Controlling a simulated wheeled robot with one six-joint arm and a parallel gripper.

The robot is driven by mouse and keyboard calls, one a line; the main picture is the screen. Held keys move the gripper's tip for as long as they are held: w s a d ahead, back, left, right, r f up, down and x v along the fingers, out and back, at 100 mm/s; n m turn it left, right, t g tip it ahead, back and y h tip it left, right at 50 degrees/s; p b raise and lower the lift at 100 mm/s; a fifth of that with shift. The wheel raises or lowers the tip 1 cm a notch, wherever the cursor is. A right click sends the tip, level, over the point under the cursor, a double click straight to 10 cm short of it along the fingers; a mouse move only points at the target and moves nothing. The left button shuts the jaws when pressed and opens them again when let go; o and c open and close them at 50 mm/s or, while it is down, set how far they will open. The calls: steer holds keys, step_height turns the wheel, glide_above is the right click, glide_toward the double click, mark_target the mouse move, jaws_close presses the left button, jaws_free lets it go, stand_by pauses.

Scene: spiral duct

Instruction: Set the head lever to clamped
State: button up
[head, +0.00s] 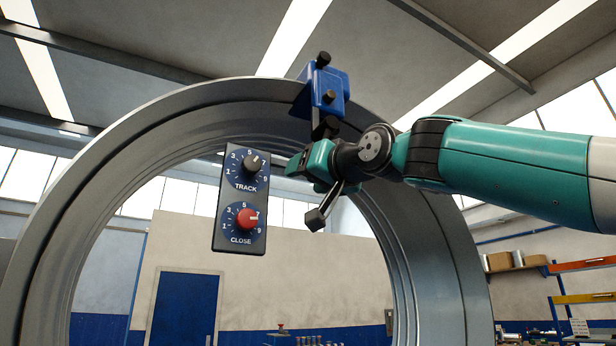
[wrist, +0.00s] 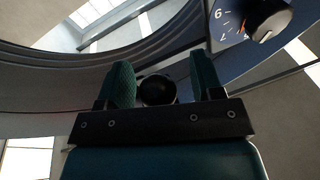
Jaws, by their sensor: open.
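The blue head (head: 340,88) sits on the top of the large grey duct ring (head: 130,125), with black knobs and a dark part below it. My gripper (head: 298,163) is just under this head, at the ring's inner edge, pointing left. In the wrist view its two green fingers (wrist: 157,85) are apart. A dark round knob (wrist: 157,90) shows between them, possibly the lever's end. I cannot tell whether the fingers touch it. The rest of the lever and its setting cannot be made out.
A dark control panel (head: 240,212) with a black TRACK knob and a red CLOSE knob hangs left of my gripper. A numbered dial (wrist: 245,18) shows at the wrist view's upper right. A blue door (head: 183,308) and shelves (head: 585,265) stand far behind.

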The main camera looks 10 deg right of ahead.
steer(key=b+v, duration=0.8)
steer(key=v, duration=0.9)
